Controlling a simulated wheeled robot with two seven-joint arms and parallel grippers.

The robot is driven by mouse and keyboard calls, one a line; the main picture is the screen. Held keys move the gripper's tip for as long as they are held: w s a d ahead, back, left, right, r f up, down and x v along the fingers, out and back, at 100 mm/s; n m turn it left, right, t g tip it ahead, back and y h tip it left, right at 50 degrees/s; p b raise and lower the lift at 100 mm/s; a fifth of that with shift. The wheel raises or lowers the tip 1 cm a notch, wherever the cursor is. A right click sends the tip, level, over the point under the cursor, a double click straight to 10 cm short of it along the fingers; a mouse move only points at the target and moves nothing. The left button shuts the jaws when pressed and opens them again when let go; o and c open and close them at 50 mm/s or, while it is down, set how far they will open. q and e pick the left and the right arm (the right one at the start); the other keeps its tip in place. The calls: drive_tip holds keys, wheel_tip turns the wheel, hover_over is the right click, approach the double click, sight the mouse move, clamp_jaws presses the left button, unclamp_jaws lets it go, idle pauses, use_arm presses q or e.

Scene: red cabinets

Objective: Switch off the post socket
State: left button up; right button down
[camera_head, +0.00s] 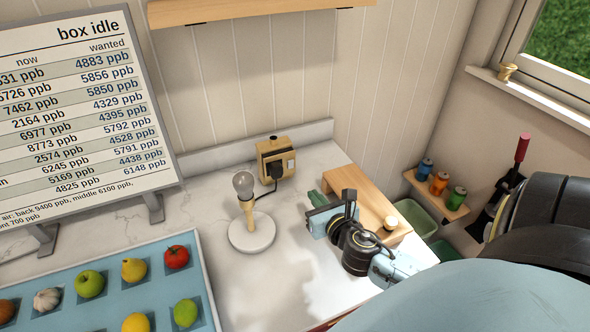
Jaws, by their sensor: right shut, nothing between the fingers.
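The post socket (268,150) is a small tan box on the white counter, close to the back wall. A black plug (276,171) sits in its front, and a dark knob shows on top. A pale patch is on its right side; I cannot tell the switch position. A cord runs from the plug to a lamp with a bare, grey-looking bulb (243,184) on a round white base. My right gripper (320,215) is shut and empty, right of the lamp and in front and right of the socket, apart from both. My left gripper is out of view.
A wooden block (360,190) stands just beyond my right gripper. A blue tray (110,261) of fruit and vegetables lies front left, below a number board (85,100). A small shelf (436,194) with bottles is at right. Bare counter lies around the lamp.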

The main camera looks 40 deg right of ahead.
approach(290, 163)
drive_tip(key=x, duration=0.5)
drive_tip(key=shift+w+f, duration=0.1)
drive_tip(key=shift+f, duration=0.35)
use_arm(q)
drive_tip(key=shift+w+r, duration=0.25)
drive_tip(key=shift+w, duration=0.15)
use_arm(e)
drive_tip(key=shift+w+d, duration=0.25)
drive_tip(key=shift+w, duration=0.4)
use_arm(q)
drive_tip(key=shift+p, duration=0.3)
use_arm(e)
drive_tip(key=shift+r, duration=0.1)
